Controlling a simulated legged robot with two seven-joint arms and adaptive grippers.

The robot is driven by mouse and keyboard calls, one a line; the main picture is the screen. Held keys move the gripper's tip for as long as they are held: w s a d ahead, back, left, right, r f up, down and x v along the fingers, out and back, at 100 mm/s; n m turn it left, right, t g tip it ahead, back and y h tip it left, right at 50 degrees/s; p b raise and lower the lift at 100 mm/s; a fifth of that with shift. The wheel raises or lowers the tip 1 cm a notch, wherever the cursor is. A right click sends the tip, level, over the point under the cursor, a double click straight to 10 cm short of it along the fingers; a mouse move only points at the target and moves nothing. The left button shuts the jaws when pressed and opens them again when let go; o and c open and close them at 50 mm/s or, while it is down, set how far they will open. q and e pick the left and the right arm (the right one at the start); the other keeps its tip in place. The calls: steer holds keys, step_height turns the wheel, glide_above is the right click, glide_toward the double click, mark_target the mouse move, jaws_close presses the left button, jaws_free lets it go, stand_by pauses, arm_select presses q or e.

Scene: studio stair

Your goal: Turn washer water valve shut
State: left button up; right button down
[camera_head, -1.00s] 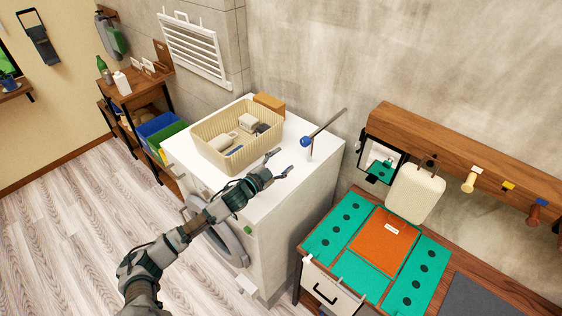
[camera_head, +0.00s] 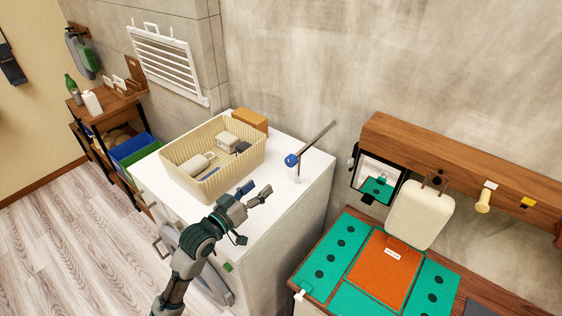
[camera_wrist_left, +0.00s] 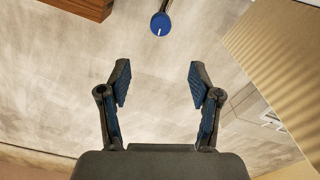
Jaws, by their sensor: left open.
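The washer valve has a round blue knob (camera_head: 291,160) at the end of a grey pipe (camera_head: 318,142) that rises slantwise above the white washer (camera_head: 305,195). In the left wrist view the blue knob (camera_wrist_left: 161,24) is at the top centre, beyond the fingertips, with a small white mark on it. My left gripper (camera_head: 256,191) is over the washer top, left of and nearer than the knob, apart from it. Its fingers are spread and empty, as the left wrist view also shows (camera_wrist_left: 157,85). My right gripper does not show.
A beige basket (camera_head: 196,181) with several items stands on the washer, left of my gripper. A tan box (camera_head: 250,120) is behind it. A bench (camera_head: 330,222) with green and orange mats is at right, below a wooden wall rail (camera_head: 450,160).

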mark_target(288, 163)
arm_select(q)
steer(key=p+x, duration=0.1)
steer(key=x, duration=1.2)
steer(key=shift+w+d+f, duration=0.15)
steer(key=shift+w, duration=0.1)
steer(key=shift+w+d, duration=0.3)
steer(key=shift+w, duration=0.2)
steer(key=shift+d, duration=0.2)
steer(key=c, duration=1.2)
steer(key=shift+o, duration=0.2)
steer(key=shift+m+p, duration=0.6)
steer(key=shift+m, duration=0.3)
steer(key=shift+w, duration=0.1)
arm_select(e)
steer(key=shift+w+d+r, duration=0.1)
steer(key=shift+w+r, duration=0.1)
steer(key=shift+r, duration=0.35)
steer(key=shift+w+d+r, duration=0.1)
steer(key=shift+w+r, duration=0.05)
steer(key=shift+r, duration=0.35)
arm_select(q)
steer(key=o, duration=1.2)
steer(key=shift+c, duration=0.2)
